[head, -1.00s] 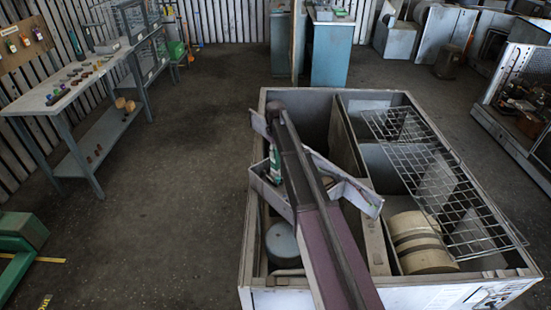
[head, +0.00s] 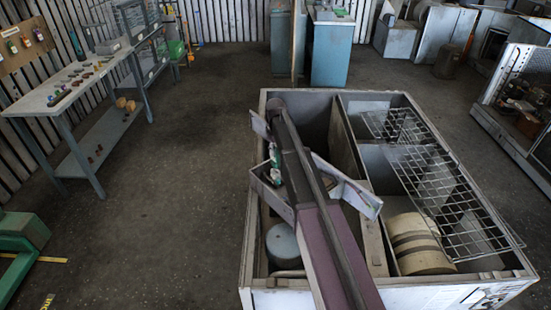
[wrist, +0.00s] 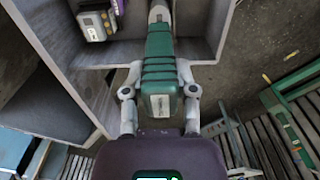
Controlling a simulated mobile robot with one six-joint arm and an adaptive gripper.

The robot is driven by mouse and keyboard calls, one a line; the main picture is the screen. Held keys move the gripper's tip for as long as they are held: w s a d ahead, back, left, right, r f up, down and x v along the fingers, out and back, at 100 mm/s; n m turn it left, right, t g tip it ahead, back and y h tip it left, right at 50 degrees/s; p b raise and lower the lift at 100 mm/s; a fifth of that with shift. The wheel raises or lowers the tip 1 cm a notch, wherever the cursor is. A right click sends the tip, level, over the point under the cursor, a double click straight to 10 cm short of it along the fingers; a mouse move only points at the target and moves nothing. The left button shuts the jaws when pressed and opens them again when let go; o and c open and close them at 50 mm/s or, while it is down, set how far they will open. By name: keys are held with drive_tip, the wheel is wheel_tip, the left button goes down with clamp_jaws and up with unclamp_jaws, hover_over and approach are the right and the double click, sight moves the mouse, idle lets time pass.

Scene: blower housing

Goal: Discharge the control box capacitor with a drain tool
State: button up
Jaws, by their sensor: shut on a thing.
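My gripper (wrist: 160,91) is shut on the ribbed dark-green handle of the drain tool (wrist: 159,65) in the wrist view. The tool's grey metal end (wrist: 158,13) points to the top of the picture and leaves the frame. An open grey control box (wrist: 204,48) surrounds the tool's front part. In it, left of the tool, sits a dark block with a pale face and small round fittings (wrist: 93,24), possibly the capacitor. I cannot tell whether the tool touches anything. In the head view my arm covers much of the control box (head: 266,190), and my fingers are hidden.
The open blower housing (head: 246,245) holds a wire rack (head: 440,185), a beige-banded drum (head: 418,243) and a grey round part (head: 282,243). A workbench (head: 45,103) with small items stands at left. The floor between is clear.

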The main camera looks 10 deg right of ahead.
drive_tip(key=shift+r+p, duration=2.3)
drive_tip(key=shift+r, duration=0.15)
